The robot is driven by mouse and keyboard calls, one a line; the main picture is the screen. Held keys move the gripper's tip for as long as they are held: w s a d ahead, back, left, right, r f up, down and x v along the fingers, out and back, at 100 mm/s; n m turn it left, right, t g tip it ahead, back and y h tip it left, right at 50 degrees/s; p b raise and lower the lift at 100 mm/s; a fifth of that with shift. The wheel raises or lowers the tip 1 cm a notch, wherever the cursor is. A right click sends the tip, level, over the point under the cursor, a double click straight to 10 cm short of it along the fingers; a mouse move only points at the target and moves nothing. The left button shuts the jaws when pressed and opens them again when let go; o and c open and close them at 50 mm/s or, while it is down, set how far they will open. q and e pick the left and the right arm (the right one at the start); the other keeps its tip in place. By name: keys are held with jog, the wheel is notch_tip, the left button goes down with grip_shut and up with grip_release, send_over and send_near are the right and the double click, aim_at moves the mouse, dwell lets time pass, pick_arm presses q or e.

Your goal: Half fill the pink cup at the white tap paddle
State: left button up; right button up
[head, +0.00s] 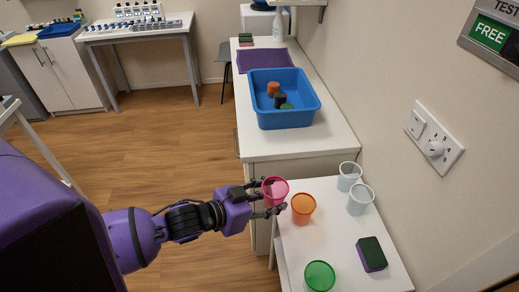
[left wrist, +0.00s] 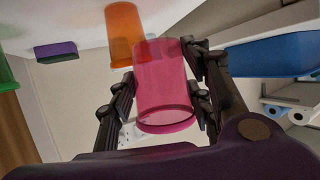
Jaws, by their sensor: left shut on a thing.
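The pink cup (head: 275,191) is between the fingers of my left gripper (head: 270,197), at the left edge of the near white table in the head view. It looks roughly upright, mouth up, and I cannot tell whether it holds any liquid. In the left wrist view the pink cup (left wrist: 165,85) fills the space between the dark fingers of the left gripper (left wrist: 165,88), which press on both its sides. I cannot make out a white tap paddle in either view. My right gripper is not in view.
An orange cup (head: 303,208) stands close right of the pink one. A green cup (head: 319,276), a sponge (head: 371,254) and two clear cups (head: 349,176) share the near table (head: 335,235). A blue tub (head: 283,116) with several items sits on the counter beyond. A wall plate (head: 434,138) is at right.

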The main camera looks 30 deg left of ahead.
pick_arm(q)
jog(key=s+d+r+n+t+y+p, duration=0.1)
jog(key=s+r+n+y, duration=0.4)
jog(key=r, duration=0.4)
jog(key=shift+s+n+t+y+p, duration=0.4)
jog(key=shift+s+y, duration=0.3)
jog(key=shift+s, duration=0.3)
